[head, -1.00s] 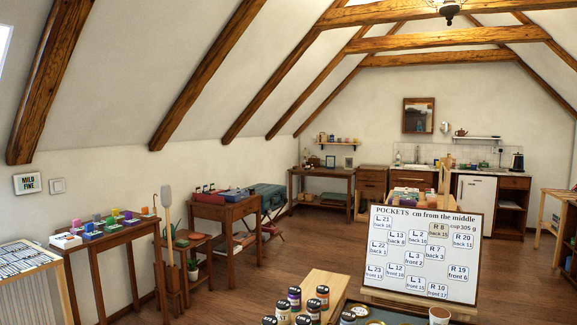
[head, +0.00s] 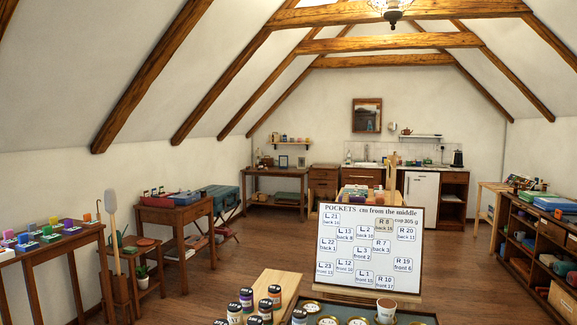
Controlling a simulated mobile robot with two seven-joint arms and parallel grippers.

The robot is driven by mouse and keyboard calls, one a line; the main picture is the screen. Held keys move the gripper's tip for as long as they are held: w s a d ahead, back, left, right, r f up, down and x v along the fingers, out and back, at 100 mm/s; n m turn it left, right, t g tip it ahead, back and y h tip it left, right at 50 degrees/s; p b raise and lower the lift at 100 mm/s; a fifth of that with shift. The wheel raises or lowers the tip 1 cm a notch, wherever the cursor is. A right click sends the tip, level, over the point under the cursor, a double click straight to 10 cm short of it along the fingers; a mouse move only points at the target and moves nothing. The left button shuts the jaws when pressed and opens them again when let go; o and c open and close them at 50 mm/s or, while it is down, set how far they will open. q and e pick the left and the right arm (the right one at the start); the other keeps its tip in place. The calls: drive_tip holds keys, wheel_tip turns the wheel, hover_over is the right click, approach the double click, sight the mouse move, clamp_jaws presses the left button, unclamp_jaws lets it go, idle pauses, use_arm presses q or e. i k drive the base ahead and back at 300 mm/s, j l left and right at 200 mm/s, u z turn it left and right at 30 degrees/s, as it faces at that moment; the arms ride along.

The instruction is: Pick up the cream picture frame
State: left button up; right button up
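I cannot pick out a cream picture frame for certain. Two small frames stand on the dark wooden table (head: 276,173) at the back left: a dark-edged frame (head: 283,161) and another small frame (head: 301,162) to its right. They are too small and far for me to be sure of their colours. A brown wooden frame (head: 367,115) hangs on the back wall above the sink. Neither of my grippers is in view.
A sign board (head: 370,248) stands close in front, with jars (head: 247,299) and a cup (head: 386,311) below it. Side tables (head: 50,250) line the left. A dark shelf unit (head: 525,235) lines the right. Wooden floor (head: 240,255) is open in the middle left.

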sight(301, 160)
drive_tip(key=i+l+z, duration=0.2)
drive_tip(key=l, duration=0.15)
drive_tip(key=l+z, duration=0.25)
drive_tip(key=i+l+z, duration=0.2)
drive_tip(key=l, duration=0.2)
drive_tip(key=i+l+z, duration=0.15)
drive_tip(key=l+z, duration=0.3)
drive_tip(key=i+l+z, duration=0.25)
drive_tip(key=z, duration=0.2)
drive_tip(key=i+l+z, duration=0.15)
drive_tip(key=i+l, duration=0.2)
drive_tip(key=i, duration=0.15)
drive_tip(key=i+l+z, duration=0.1)
drive_tip(key=i+l, duration=0.15)
drive_tip(key=i, duration=0.3)
drive_tip(key=i+u, duration=0.5)
drive_tip(key=i+l+u, duration=0.1)
drive_tip(key=i+u, duration=0.7)
drive_tip(key=i, duration=2.5)
drive_tip(key=l, duration=0.05)
